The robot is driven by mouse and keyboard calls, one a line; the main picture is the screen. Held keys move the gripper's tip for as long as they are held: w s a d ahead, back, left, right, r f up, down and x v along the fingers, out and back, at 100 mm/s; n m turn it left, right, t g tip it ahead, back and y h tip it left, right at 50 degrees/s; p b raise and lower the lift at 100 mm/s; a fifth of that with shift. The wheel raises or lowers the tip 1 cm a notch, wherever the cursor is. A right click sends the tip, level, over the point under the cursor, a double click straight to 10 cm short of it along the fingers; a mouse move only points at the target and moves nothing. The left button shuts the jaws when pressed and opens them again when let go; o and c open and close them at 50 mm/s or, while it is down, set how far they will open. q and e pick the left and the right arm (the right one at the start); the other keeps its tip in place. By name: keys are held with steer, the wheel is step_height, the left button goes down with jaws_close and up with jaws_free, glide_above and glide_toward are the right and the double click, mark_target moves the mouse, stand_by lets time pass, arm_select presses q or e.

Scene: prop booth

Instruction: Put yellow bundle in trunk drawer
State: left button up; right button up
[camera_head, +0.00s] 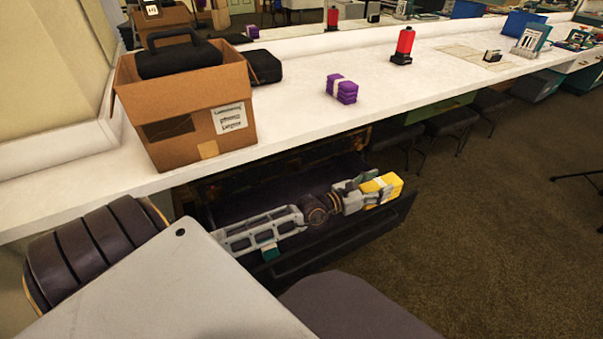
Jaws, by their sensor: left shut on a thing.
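The yellow bundle (391,186) has a pale band and is held in my left gripper (371,187), which is shut on it. The gripper's arm reaches in from the lower left. The open trunk drawer (338,249) is dark and sits below the white counter. The bundle is at the drawer's right end, over or near its rim; I cannot tell its exact height. A small teal thing (269,251) shows beneath my left forearm, partly hidden. My right gripper is not in view.
On the white counter (300,108) stand a cardboard box (185,140) with a black case (178,58), a purple bundle (342,88) and a red lantern-like item (404,45). Dark stools (452,122) stand under the counter. Carpet (480,230) right of the drawer is open.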

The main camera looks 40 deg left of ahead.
arm_select(q)
steer(key=a+f+b, duration=0.6)
steer(key=a+f, duration=0.7)
steer(key=shift+w+a+y+b, duration=0.3)
steer(key=shift+w+y+b, duration=0.05)
steer(key=shift+w+y, duration=0.1)
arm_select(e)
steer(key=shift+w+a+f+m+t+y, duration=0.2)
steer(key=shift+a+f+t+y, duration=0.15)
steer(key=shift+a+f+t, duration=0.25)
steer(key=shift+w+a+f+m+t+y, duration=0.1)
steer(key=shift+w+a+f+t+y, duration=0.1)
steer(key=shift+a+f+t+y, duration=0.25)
arm_select(q)
steer(key=shift+f, duration=0.15)
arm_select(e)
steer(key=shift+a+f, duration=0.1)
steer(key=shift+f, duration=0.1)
